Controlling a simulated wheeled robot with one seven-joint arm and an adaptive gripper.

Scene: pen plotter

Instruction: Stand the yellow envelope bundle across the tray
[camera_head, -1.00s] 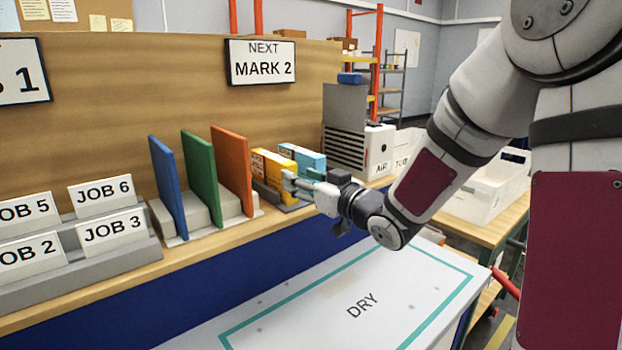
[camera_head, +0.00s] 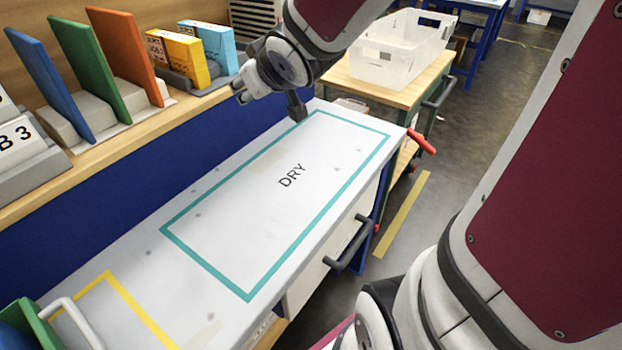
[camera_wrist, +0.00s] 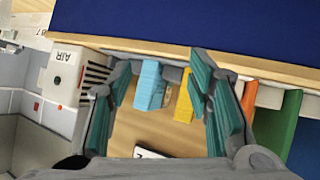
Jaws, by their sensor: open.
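The yellow envelope bundle (camera_head: 185,55) stands upright in a grey holder on the wooden shelf, beside a light blue bundle (camera_head: 218,45). In the wrist view the yellow bundle (camera_wrist: 184,102) and the light blue bundle (camera_wrist: 150,84) show between the spread fingers, some way beyond them. My gripper (camera_head: 243,89) is open and empty in front of the shelf, right of the yellow bundle; its teal-padded fingers are clear in the wrist view (camera_wrist: 165,85). A white, open-topped tray (camera_head: 382,68) stands on the wooden cart at right and looks empty.
Blue, green and orange dividers (camera_head: 122,52) stand left of the bundles. A white bench top with a teal DRY outline (camera_head: 240,215) lies below the shelf, clear. A red handle (camera_head: 420,141) juts out near the wooden cart (camera_head: 398,98). A green-and-blue carrier sits at bottom left.

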